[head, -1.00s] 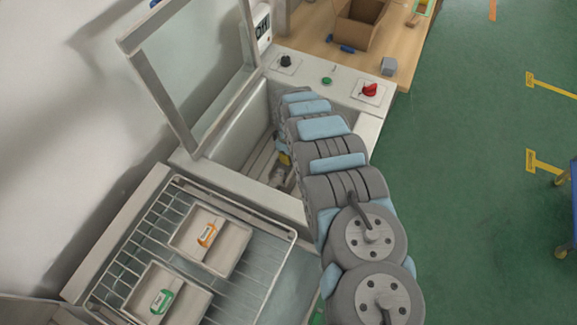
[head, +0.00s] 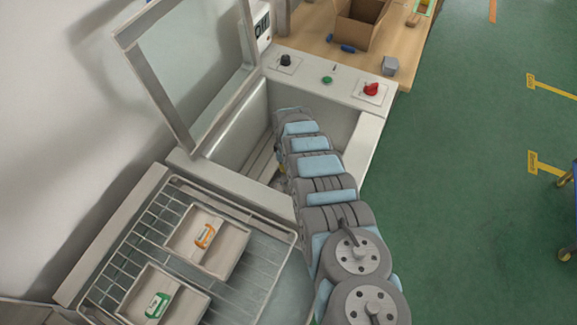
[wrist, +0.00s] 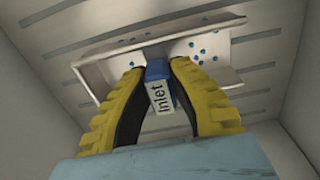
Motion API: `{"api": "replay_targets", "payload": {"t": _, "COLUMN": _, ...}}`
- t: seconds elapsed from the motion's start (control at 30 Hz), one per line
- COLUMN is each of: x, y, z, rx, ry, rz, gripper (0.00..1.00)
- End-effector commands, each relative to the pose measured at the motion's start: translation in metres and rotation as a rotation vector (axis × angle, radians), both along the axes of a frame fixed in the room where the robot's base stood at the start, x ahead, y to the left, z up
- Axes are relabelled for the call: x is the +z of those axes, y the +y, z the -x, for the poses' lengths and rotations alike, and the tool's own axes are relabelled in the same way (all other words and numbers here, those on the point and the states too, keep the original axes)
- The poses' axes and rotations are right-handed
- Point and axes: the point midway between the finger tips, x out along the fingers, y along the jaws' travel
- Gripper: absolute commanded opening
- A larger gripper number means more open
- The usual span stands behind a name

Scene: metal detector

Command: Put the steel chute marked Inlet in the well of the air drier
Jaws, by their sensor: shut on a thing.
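In the wrist view my gripper (wrist: 160,100) has yellow, ridged fingers shut on the blue grip of the steel chute. A white label reading "Inlet" hangs on that grip. The chute (wrist: 215,70) is a pale metal channel with small blue dots, spread wide beyond the fingertips. It is inside a pale, slotted well (wrist: 270,40); I cannot tell whether it touches the floor. In the head view my arm reaches down into the well of the air drier (head: 247,125), whose glazed lid stands open. The arm hides the chute and most of the gripper there.
A wire rack (head: 140,245) in front holds two trays, one with an orange-tagged piece (head: 205,236), one with a green-tagged piece (head: 157,305). Behind the well is a panel with a black knob (head: 286,61), green button and red knob (head: 371,89). A cardboard box (head: 362,22) stands beyond.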

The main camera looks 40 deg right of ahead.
Motion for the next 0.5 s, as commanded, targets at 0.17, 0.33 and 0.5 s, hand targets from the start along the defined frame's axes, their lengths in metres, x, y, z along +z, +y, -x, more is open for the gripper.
{"api": "replay_targets", "payload": {"t": 0.17, "x": 0.0015, "y": -0.0007, "z": -0.0008, "rx": 0.000, "ry": -0.002, "rz": 0.001, "gripper": 0.00}}
{"api": "replay_targets", "payload": {"t": 0.33, "x": -0.0018, "y": -0.0005, "z": -0.0007, "rx": 0.000, "ry": -0.001, "rz": 0.001, "gripper": 0.25}}
{"api": "replay_targets", "payload": {"t": 0.5, "x": -0.0012, "y": -0.0006, "z": -0.0008, "rx": 0.000, "ry": -0.002, "rz": 0.001, "gripper": 0.38}}
